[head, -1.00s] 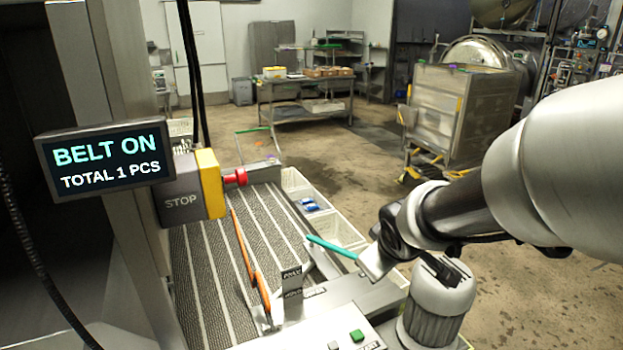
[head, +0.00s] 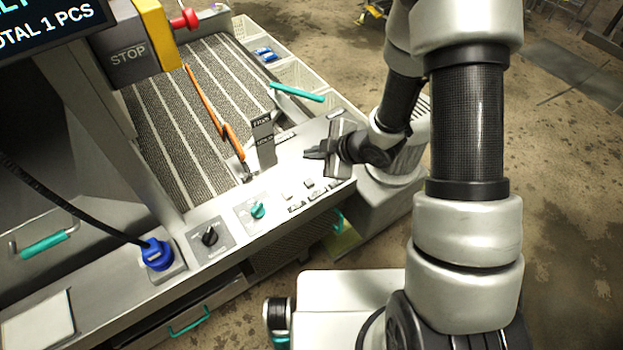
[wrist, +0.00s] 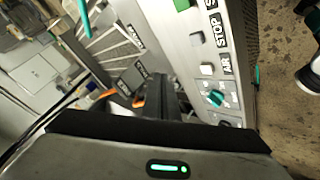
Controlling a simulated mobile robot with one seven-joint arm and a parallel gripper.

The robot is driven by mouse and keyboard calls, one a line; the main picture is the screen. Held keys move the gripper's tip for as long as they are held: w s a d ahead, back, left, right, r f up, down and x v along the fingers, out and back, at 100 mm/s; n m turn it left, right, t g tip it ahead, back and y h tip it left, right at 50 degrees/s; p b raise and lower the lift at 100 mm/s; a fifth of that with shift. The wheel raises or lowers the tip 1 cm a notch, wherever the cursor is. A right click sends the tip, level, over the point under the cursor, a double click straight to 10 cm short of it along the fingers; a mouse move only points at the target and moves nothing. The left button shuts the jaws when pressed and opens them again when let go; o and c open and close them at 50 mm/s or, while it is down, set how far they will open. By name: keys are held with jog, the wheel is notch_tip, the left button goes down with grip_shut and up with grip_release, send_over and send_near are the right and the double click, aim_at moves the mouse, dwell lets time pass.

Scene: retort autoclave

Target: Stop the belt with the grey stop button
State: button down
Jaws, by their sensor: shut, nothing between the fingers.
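The grey stop button (head: 309,183) sits on the pale control panel. It also shows in the wrist view (wrist: 196,40), next to the STOP label and between the green button (wrist: 181,4) and a pale button by the AIR label (wrist: 207,69). My gripper (head: 308,153) is shut and empty, above the panel and a little behind the button, its fingers pointing left towards the upright lever plate. In the wrist view the dark fingers (wrist: 165,90) lie left of the button, apart from it. The ribbed belt (head: 185,120) is behind the panel; the display's top line is cut off.
An orange-handled lever (head: 215,115) and an upright labelled plate (head: 262,140) rise near my fingers. Teal (head: 258,210) and black (head: 210,236) knobs are left of the buttons.

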jog(key=shift+f, duration=0.1)
jog(key=b, duration=0.7)
send_over(312, 187)
notch_tip(312, 187, down, 9)
jog(key=shift+r, duration=0.2)
jog(key=shift+f, duration=0.15)
dwell(1.6)
jog(key=shift+f+b, duration=0.25)
jog(key=shift+b, duration=0.35)
jog(key=shift+f+b, duration=0.55)
dwell(0.4)
jog(key=shift+r, duration=0.1)
jog(key=shift+r+p, duration=0.65)
jog(key=shift+r, duration=0.2)
